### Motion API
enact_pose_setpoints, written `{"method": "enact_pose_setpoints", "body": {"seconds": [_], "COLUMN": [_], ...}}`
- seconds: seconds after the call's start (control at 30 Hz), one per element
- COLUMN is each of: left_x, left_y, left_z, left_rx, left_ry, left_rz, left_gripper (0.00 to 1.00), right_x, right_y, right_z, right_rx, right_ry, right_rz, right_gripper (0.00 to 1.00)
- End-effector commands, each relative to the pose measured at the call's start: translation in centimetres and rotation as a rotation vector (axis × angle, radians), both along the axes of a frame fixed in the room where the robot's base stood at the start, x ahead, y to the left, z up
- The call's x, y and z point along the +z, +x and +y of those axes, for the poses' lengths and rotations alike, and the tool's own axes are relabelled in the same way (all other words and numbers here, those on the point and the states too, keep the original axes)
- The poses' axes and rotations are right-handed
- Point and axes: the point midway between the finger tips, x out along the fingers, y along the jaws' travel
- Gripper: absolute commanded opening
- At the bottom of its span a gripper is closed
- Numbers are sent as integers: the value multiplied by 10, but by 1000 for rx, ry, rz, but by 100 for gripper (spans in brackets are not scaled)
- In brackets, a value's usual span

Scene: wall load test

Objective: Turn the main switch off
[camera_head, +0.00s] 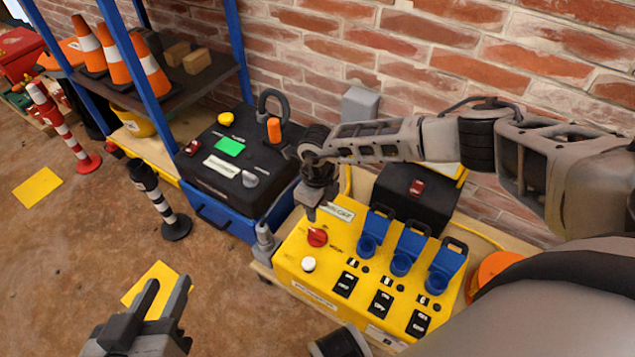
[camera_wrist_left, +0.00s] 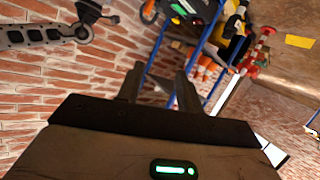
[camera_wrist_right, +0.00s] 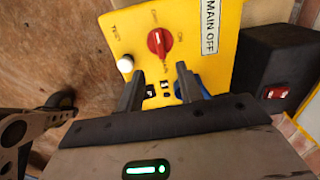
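The red rotary switch (camera_head: 317,237) is on the top of the yellow panel box (camera_head: 290,268), at its left end. In the right wrist view the red switch (camera_wrist_right: 159,42) lies beyond the fingertips, near printed position words including "ON" and a "MAIN OFF" label (camera_wrist_right: 212,45). I cannot tell its exact setting. My right gripper (camera_head: 312,210) hangs just above the red switch, fingers pointing down. Its fingers (camera_wrist_right: 158,82) are apart with nothing between them. My left gripper (camera_head: 165,300) is open and empty at the lower left, away from the panel.
A white button (camera_head: 308,264) sits beside the switch. Blue flip covers (camera_head: 406,247) and black switches (camera_head: 381,304) fill the rest of the panel. A black-and-blue case (camera_head: 240,165) stands left. A black box (camera_head: 414,193) with a red switch stands behind, near the brick wall.

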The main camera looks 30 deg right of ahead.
Motion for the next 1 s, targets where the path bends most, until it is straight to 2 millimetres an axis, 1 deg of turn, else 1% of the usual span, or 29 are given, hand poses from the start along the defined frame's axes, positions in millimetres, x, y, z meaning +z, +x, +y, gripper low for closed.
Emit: {"method": "enact_pose_setpoints", "body": {"seconds": [0.03,0.1,0.2,0.3,0.43,0.87,0.93,1.0], "left_x": [2,-2,-7,-10,-13,-14,-12,-5], "left_y": [1,1,2,2,2,2,2,2], "left_z": [1,2,4,5,6,6,5,6], "left_rx": [2,5,8,10,10,11,10,13], "left_ry": [11,21,32,39,44,44,42,43], "left_rz": [17,40,64,79,91,92,88,87], "left_gripper": [36,36,36,36,36,36,36,36], "right_x": [16,28,41,49,52,52,53,60], "right_y": [1,1,0,0,0,0,0,0], "right_z": [0,0,0,0,0,0,0,0], "right_rx": [1,1,0,1,0,0,0,0], "right_ry": [1,1,1,1,-1,0,0,1], "right_rz": [-2,-2,-1,-1,1,0,0,-1], "right_gripper": [36,36,36,36,36,36,36,36]}}
